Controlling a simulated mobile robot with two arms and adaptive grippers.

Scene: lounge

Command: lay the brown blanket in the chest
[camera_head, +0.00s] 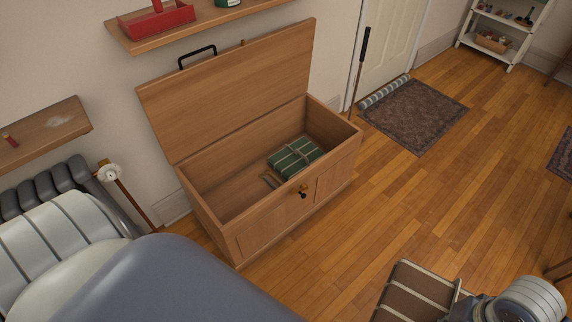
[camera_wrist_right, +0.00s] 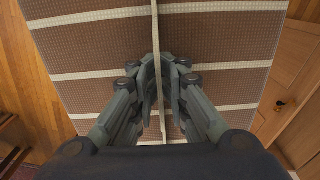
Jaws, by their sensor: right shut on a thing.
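The brown blanket (camera_head: 408,288) with cream stripes shows at the bottom of the head view, in front of the chest and to its right. It fills much of the right wrist view (camera_wrist_right: 100,52). My right gripper (camera_wrist_right: 160,72) is shut on its raised cream strap. The lower part of the blanket is cut off in the head view. The wooden chest (camera_head: 286,214) stands open against the wall, its lid (camera_head: 235,85) leaning back. Its side also shows at the right of the right wrist view (camera_wrist_right: 300,122). My left gripper is out of view.
A green striped folded bundle (camera_head: 295,157) lies inside the chest toward its right end; the chest's left part is bare. A dark rug (camera_head: 415,112) lies by the door. A radiator (camera_head: 45,190) stands left of the chest. Open wooden floor (camera_head: 400,200) lies right of the chest.

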